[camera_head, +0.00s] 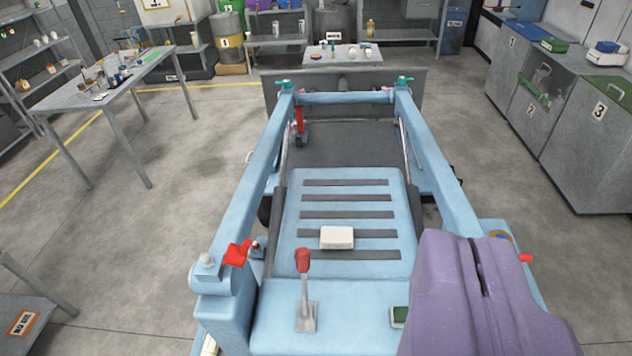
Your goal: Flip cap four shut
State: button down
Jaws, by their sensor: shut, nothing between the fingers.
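A blue loader-like machine (262,310) fills the middle, and its small fittings carry no readable numbers, so I cannot tell which is cap four. A red flap-like piece (237,253) sticks out tilted at the near left pivot, beside a pale round knob (206,259). A small red piece (525,258) shows at the near right pivot, partly hidden. Teal pieces sit at the far left corner (284,83) and far right corner (404,80). My gripper (478,244), seemingly the purple body at lower right, is shut and empty, in front of the near right arm of the machine.
A red-topped lever (303,260) and a white block (337,238) are on the machine's deck. A workbench (105,88) with small items stands at left. Numbered cabinets (578,140) line the right. The floor (150,235) left of the machine is clear.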

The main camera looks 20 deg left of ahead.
aim_at(236, 255)
jog(key=l+u, duration=0.1)
jog(key=u, duration=0.35)
jog(key=l+u, duration=0.1)
jog(key=u, duration=0.35)
jog(key=k+l+u, duration=0.1)
jog(key=l+u, duration=0.2)
jog(key=l, duration=0.15)
jog(key=k+l+u, duration=0.4)
jog(key=l+u, duration=0.2)
jog(key=l, duration=0.2)
jog(key=k+l, duration=0.35)
jog(key=l, duration=0.15)
jog(key=k+l, duration=0.3)
jog(key=l, duration=0.2)
jog(key=u, duration=0.05)
